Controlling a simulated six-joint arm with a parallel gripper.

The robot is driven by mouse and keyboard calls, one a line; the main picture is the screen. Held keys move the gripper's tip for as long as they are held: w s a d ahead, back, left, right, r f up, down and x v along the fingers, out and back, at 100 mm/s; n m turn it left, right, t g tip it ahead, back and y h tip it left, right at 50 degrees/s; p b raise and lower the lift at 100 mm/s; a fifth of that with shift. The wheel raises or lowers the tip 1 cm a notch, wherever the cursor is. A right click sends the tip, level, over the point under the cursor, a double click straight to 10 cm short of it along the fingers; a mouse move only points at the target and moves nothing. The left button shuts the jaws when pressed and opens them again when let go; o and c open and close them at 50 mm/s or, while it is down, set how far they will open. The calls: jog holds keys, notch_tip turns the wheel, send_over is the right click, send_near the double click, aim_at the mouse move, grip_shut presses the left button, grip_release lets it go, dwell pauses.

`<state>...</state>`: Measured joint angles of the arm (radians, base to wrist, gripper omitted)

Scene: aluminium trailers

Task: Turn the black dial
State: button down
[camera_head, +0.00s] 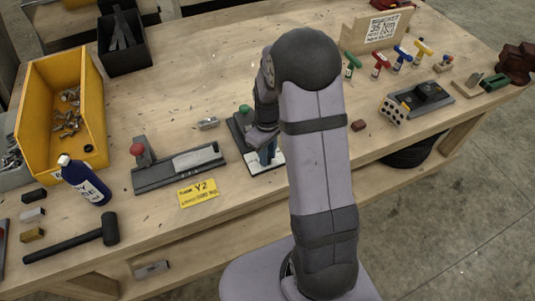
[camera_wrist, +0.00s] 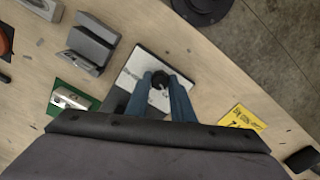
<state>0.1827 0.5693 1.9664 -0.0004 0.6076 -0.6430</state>
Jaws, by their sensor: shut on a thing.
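The black dial (camera_wrist: 160,79) sits on a white plate (camera_wrist: 138,66) and shows between the fingertips in the wrist view. My gripper (camera_wrist: 161,85) points down at it, its two blue fingers shut on the dial from both sides. In the head view my gripper (camera_head: 267,155) is low over the same white plate (camera_head: 276,164), near the front of the workbench. The dial is hidden there by my arm and fingers. Its marking and turn angle are too small to read.
A grey fixture with a red knob (camera_head: 140,153) and a yellow Y2 card (camera_head: 198,193) lie to the left. A blue bottle (camera_head: 87,182), a mallet (camera_head: 80,240) and a yellow bin (camera_head: 34,125) are farther left. Several coloured-handled tools (camera_head: 380,62) stand at the back right.

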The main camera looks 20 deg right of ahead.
jog(key=shift+w+r, duration=0.1)
jog(key=shift+w, duration=0.05)
jog(key=c, duration=1.5)
grip_release()
jog(key=shift+c, duration=0.2)
jog(key=shift+r+b, duration=1.05)
jog(key=shift+r, duration=2.6)
